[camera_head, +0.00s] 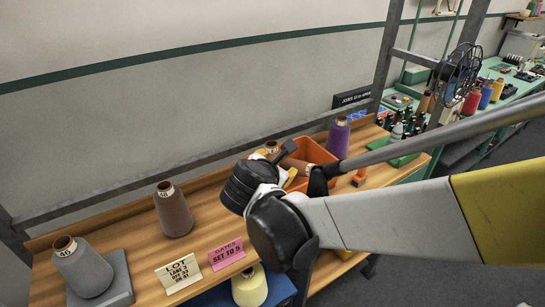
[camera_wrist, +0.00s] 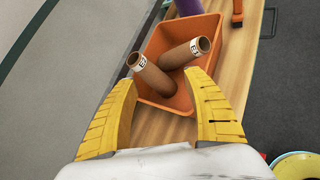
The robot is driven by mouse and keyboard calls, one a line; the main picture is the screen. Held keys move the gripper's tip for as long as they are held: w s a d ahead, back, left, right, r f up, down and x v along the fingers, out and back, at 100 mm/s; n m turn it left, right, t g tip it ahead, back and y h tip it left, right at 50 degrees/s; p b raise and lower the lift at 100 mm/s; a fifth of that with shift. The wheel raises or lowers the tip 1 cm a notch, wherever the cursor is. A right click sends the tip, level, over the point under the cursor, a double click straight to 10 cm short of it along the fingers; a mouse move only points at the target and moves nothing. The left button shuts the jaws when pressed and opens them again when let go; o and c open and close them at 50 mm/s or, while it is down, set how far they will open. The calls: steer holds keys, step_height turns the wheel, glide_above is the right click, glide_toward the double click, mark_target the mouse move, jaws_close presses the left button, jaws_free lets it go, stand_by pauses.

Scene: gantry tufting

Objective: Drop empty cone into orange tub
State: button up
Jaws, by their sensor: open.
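The orange tub (camera_head: 318,152) stands on the wooden bench, and its walls also show in the wrist view (camera_wrist: 205,28). Two bare brown cones with white labels lie tilted and crossing in the tub: a left cone (camera_wrist: 152,76) with its labelled end at the left rim, and a right cone (camera_wrist: 187,53) pointing up and right. My gripper (camera_wrist: 165,82) is open, its yellow fingers spread at the tub's near side, with nothing held between them. In the head view, my arm hides most of the gripper and part of the tub.
A purple cone (camera_head: 338,138) stands just beyond the tub. A brown cone (camera_head: 173,210) and a grey cone (camera_head: 82,267) stand on the left, near a white card (camera_head: 179,273) and a pink card (camera_head: 226,254). The bench between the brown cone and tub is partly clear.

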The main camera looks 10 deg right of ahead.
steer(key=s+d+m+g+y, duration=0.1)
steer(key=s+d+m+y, duration=0.1)
steer(key=s+m, duration=0.7)
steer(key=s+d+f+m+g+y, duration=0.1)
steer(key=s+m+g+y, duration=0.1)
steer(key=s+m, duration=0.8)
steer(key=m+y, duration=0.1)
steer(key=m, duration=0.5)
steer(key=shift+s+d+f+m, duration=0.25)
steer(key=shift+d+m, duration=0.05)
steer(key=shift+d, duration=0.1)
step_height(320, 180, down, 10)
steer(key=b, duration=1)
steer(key=shift+f, duration=0.15)
